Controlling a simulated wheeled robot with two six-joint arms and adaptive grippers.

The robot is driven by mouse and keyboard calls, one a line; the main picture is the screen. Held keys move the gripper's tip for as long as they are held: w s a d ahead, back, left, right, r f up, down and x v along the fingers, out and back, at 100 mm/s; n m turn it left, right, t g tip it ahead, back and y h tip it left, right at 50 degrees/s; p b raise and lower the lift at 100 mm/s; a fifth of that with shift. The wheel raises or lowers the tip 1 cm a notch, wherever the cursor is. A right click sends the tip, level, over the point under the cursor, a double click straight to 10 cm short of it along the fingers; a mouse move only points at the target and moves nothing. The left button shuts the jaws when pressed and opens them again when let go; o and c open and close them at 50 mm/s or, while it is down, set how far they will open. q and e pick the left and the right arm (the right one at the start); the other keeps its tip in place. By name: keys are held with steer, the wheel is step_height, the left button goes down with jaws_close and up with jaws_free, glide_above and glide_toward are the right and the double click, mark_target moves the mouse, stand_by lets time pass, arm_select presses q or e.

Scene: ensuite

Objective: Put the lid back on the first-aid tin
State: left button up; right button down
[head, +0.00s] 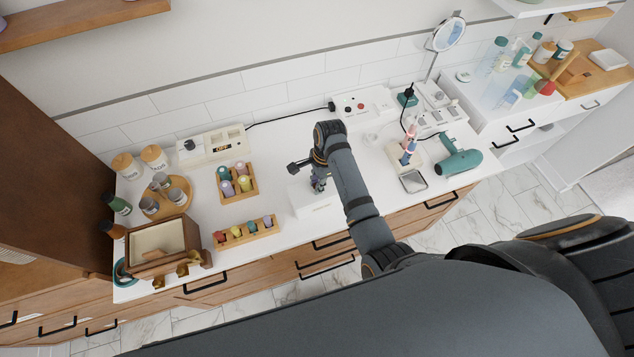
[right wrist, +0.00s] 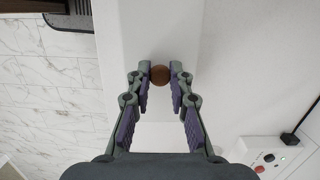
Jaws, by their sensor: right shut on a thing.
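A white box-shaped first-aid tin (head: 304,207) stands near the front edge of the counter, with small lettering on it. My right gripper (head: 318,187) is over its top. In the right wrist view, my right gripper (right wrist: 160,78) is shut on a round brown knob (right wrist: 160,73). The knob sits against a broad white surface that looks like the lid (right wrist: 150,35). The arm and gripper cover part of the tin in the head view. I cannot tell whether the lid rests on the tin or is apart from it. My left gripper is not in view.
Wooden holders with coloured bottles (head: 237,184) and (head: 247,232) stand left of the tin. A wooden box (head: 160,243) is at the far left. A white panel with a red button (head: 362,105) is behind. A teal hair dryer (head: 460,160) lies to the right. Counter around the tin is clear.

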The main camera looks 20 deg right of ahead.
steer(key=shift+f, duration=0.15)
steer(key=c, duration=0.7)
jaws_free()
steer(key=shift+o, duration=0.2)
steer(key=shift+r, duration=3.5)
jaws_close()
